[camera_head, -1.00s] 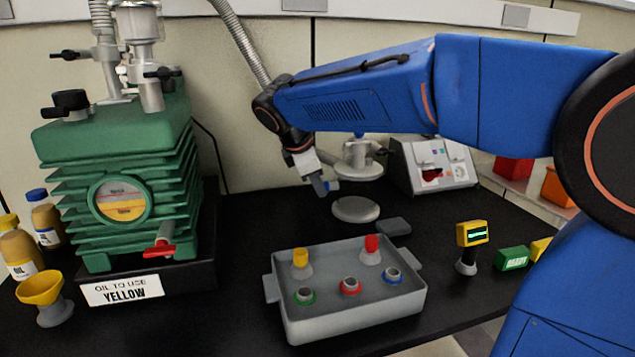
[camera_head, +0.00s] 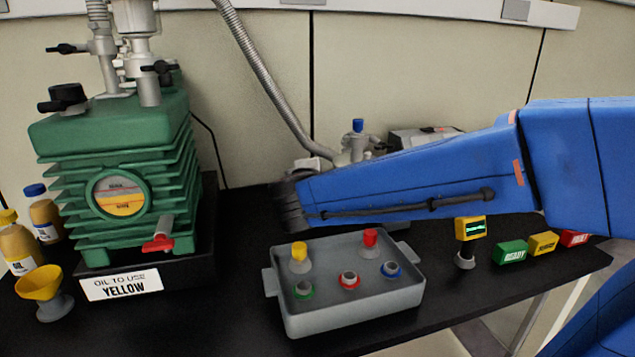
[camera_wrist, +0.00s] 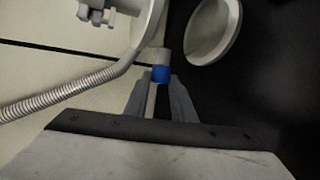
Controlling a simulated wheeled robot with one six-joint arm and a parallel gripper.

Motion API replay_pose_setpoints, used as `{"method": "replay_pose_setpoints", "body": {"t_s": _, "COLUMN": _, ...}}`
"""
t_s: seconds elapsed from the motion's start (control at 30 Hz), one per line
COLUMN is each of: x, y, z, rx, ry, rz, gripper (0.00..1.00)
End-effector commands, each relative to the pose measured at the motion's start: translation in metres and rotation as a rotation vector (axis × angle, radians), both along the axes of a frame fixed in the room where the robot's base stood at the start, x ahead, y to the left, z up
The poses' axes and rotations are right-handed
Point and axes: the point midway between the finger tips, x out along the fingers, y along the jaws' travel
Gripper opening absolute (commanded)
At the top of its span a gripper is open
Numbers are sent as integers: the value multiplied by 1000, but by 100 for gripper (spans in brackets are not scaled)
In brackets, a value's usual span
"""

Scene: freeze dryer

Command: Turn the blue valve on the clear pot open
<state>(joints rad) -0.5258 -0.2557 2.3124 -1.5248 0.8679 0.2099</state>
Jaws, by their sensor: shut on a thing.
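In the wrist view, a small blue valve handle (camera_wrist: 161,74) on a pale stub sits between my gripper's (camera_wrist: 160,80) two grey fingertips, which are closed on it. The pale curved edge beside it (camera_wrist: 152,38) looks like the side of the pot. In the head view, the pot's pale fittings (camera_head: 355,150) show above my blue forearm, with an upright blue-topped part (camera_head: 358,126). My forearm hides the gripper, the gripped handle and most of the pot there. I cannot tell how far the handle is turned.
A grey tray (camera_head: 350,318) with coloured fittings stands just in front of my forearm. A green pump (camera_head: 115,150) is at left, with a yellow funnel (camera_head: 40,286) and oil bottles (camera_head: 18,245). A ribbed hose (camera_head: 262,75) runs down behind. A pale disc (camera_wrist: 214,30) lies beside the handle.

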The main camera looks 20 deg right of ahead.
Motion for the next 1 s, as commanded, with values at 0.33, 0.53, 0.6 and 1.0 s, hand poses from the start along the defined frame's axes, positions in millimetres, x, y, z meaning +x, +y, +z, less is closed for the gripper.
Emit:
{"method": "replay_pose_setpoints", "body": {"t_s": 0.33, "x": -2, "y": 0, "z": -5, "rx": -1, "ry": -140, "rz": -1, "gripper": 1}}
{"method": "replay_pose_setpoints", "body": {"t_s": 0.53, "x": -2, "y": -1, "z": -5, "rx": 0, "ry": -174, "rz": -3, "gripper": 1}}
{"method": "replay_pose_setpoints", "body": {"t_s": 0.6, "x": -2, "y": -1, "z": -5, "rx": 0, "ry": -180, "rz": -3, "gripper": 1}}
{"method": "replay_pose_setpoints", "body": {"t_s": 1.0, "x": -2, "y": -1, "z": -6, "rx": 2, "ry": -182, "rz": -5, "gripper": 25}}
